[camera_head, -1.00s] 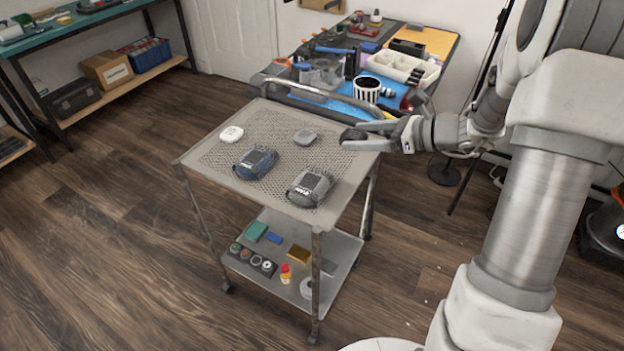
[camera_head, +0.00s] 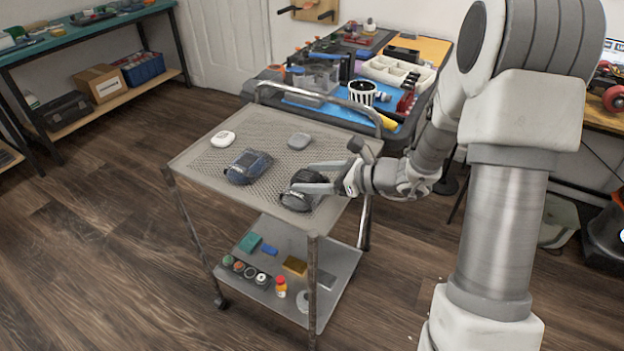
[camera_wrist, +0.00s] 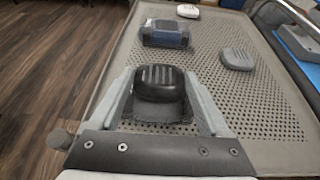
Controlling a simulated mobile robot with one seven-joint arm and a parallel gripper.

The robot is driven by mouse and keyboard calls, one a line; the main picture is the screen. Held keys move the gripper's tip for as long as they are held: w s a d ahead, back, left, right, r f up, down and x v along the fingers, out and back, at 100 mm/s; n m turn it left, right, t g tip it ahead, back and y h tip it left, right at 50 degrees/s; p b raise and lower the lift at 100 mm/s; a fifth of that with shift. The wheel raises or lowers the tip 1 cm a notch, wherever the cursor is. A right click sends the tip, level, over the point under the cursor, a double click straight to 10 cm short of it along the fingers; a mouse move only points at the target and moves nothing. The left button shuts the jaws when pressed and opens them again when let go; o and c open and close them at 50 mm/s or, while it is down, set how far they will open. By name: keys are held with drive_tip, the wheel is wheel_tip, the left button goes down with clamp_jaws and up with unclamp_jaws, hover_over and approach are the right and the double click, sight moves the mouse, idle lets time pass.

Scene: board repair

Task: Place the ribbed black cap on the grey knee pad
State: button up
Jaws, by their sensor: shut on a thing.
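My gripper (camera_head: 298,180) is shut on the ribbed black cap (camera_wrist: 158,80), whose ridged top faces up between the two fingers in the wrist view. In the head view the black cap (camera_head: 309,176) shows dark between the fingers. The grey knee pad (camera_head: 296,201) lies on the cart top directly below, partly hidden by my gripper. In the wrist view the knee pad (camera_wrist: 176,127) shows in part under and around the cap. I cannot tell whether the cap touches the pad.
A white rounded item (camera_head: 222,139) and a grey one (camera_head: 299,141) sit farther back. A metal handle (camera_head: 318,98) rises at the cart's far edge. A cluttered workbench stands behind.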

drive_tip(key=shift+f, duration=0.1)
drive_tip(key=o, duration=1.2)
drive_tip(key=shift+c, duration=0.2)
